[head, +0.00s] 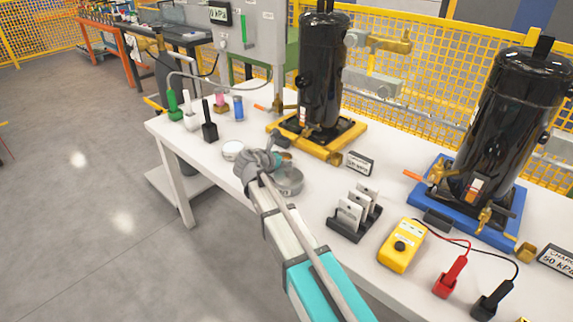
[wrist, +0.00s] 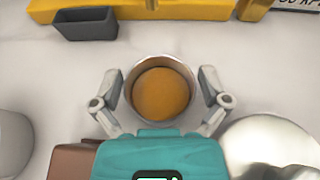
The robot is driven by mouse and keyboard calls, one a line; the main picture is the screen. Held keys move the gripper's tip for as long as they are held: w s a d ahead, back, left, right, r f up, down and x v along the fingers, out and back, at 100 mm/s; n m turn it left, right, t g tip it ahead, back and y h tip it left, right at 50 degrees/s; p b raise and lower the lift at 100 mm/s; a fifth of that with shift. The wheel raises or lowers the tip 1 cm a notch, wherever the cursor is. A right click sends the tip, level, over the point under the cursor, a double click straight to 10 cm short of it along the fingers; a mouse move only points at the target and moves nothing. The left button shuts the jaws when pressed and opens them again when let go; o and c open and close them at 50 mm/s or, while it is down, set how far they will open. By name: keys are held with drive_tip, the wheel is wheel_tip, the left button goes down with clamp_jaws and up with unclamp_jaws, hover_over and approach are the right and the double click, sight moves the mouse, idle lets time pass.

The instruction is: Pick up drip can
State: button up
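The drip can, a round open metal can with an amber-brown inside, shows in the wrist view (wrist: 160,90) between my fingers. In the head view only a small part of it (head: 286,157) shows past my gripper. My gripper (wrist: 161,76) is open, with one finger on each side of the can. A narrow gap seems to show between each fingertip and the rim; contact lower down cannot be told. In the head view my gripper (head: 272,158) is low over the white table (head: 330,196), and the arm hides part of that area.
A yellow base (head: 318,138) with a black compressor (head: 323,70) is behind. A slotted holder (head: 354,218) and yellow meter (head: 401,246) stand right.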

drive_tip(key=c, duration=0.9)
drive_tip(key=shift+r, duration=0.1)
wheel_tip(320, 180, up, 2)
drive_tip(key=p, duration=0.2)
drive_tip(key=shift+r+p, duration=0.2)
drive_tip(key=shift+p, duration=0.15)
drive_tip(key=s+d+r+p, duration=0.1)
drive_tip(key=s+r+p, duration=0.2)
drive_tip(key=s, duration=0.1)
drive_tip(key=s+r+p, duration=0.4)
drive_tip(key=s, duration=0.1)
drive_tip(key=s+d+r+p, duration=0.1)
drive_tip(key=s+r+p, duration=0.2)
drive_tip(key=s, duration=0.1)
drive_tip(key=shift+s+d+r, duration=0.2)
drive_tip(key=shift+s+d, duration=0.1)
drive_tip(key=shift+s, duration=0.1)
